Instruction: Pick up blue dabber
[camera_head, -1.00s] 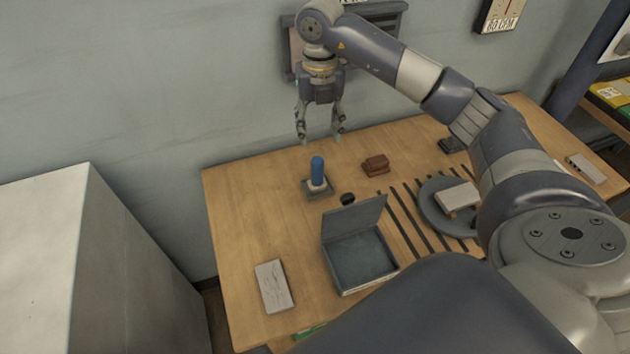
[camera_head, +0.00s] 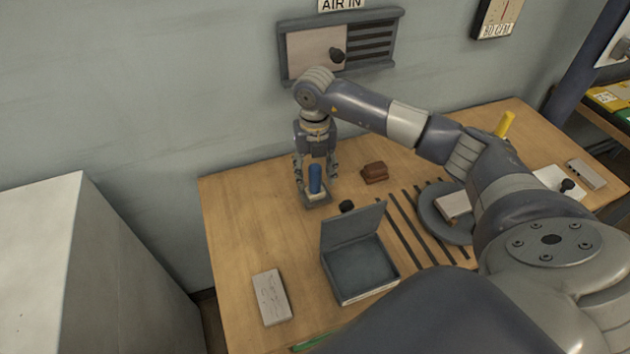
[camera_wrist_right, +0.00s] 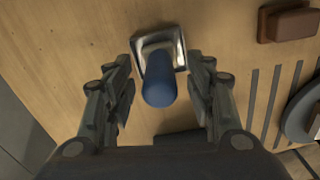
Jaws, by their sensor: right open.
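The blue dabber (camera_head: 315,180) stands upright on a small square metal holder (camera_head: 317,201) near the back left of the wooden table. My right gripper (camera_head: 315,182) points down over it, open, with one finger on each side of the dabber. In the right wrist view the dabber (camera_wrist_right: 159,84) shows between the two open fingers (camera_wrist_right: 161,112), with clear gaps on both sides. The holder (camera_wrist_right: 160,47) is under it. My left gripper is not in view.
An open-lidded grey box (camera_head: 360,270) stands in front of the dabber. A brown block (camera_head: 374,172) lies to its right, and a small black knob (camera_head: 346,206) in front. A pale plate (camera_head: 271,297) lies front left. A round grey dish (camera_head: 437,220) is at right.

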